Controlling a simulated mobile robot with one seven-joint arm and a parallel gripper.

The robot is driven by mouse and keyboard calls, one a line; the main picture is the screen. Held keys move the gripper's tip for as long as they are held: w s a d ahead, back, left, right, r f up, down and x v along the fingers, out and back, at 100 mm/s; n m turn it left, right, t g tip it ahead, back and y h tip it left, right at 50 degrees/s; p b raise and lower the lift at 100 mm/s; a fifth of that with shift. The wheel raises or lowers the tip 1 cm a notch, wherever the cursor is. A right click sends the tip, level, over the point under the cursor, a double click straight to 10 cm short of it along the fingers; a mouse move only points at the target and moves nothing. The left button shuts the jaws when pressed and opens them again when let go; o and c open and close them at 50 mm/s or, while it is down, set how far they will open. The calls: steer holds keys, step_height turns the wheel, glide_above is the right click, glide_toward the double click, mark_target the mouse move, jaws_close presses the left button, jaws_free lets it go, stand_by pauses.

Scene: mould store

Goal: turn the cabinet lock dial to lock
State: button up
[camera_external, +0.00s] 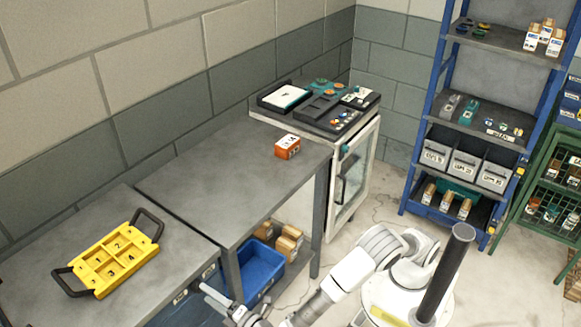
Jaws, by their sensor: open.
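The white cabinet (372,160) stands in the corner at the end of the grey worktops. A small teal part (345,152), which looks like the lock dial, sits at the upper left of its front door. Its exact angle is too small to read. My gripper (203,291) shows only partly at the bottom edge, low in front of the worktops and well left of the cabinet. It is open and apart from the dial; I see nothing held in it.
An orange block (287,147) lies on the grey worktop (225,180). A yellow divided tray (113,257) with black handles lies to the left. A blue bin (260,270) stands below. A blue shelf rack (433,100) stands right. Floor is clear between cabinet and rack.

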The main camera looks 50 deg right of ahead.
steer(key=s+p, duration=0.3)
steer(key=s, duration=1.2)
steer(key=shift+s, duration=0.4)
